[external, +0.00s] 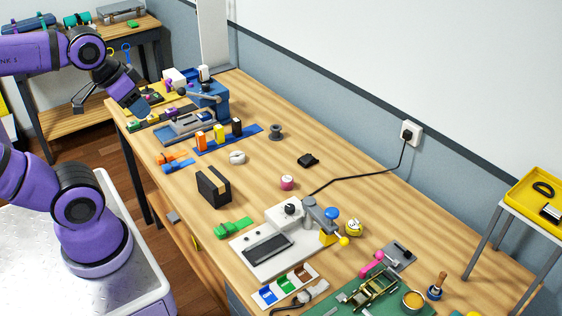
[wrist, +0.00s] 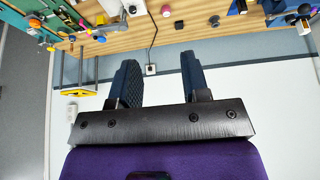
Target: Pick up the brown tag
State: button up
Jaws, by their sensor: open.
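A small brown piece (external: 304,274), which looks like the brown tag, lies in a white three-slot holder (external: 277,303) at the front of the bench. A green piece and a blue piece fill the other slots. My gripper (external: 125,98) is above the far left end of the bench, a long way from the brown piece. In the wrist view my gripper (wrist: 158,70) has its two dark fingers wide apart with nothing between them. I cannot make out the brown piece in the wrist view.
A white press (external: 270,252) with a lever stands just behind the holder. A grey cable-like item (external: 312,291) lies right beside it. A green mat (external: 345,298) is to the right. A black box (external: 213,187) stands mid-bench. A black cord (external: 365,174) runs to the wall socket.

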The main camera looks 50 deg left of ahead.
jog(key=c, duration=0.4)
jog(key=shift+w, duration=0.1)
jog(key=g, duration=0.5)
send_over(302, 258)
jog(key=s+d, duration=0.2)
notch_tip(302, 258, down, 33)
jog(key=f, duration=0.4)
jog(key=shift+d, duration=0.2)
jog(key=shift+w+a+f, duration=0.1)
jog(key=shift+f, duration=1.5)
jog(key=shift+w+a+f, duration=0.1)
jog(key=shift+f, duration=1.5)
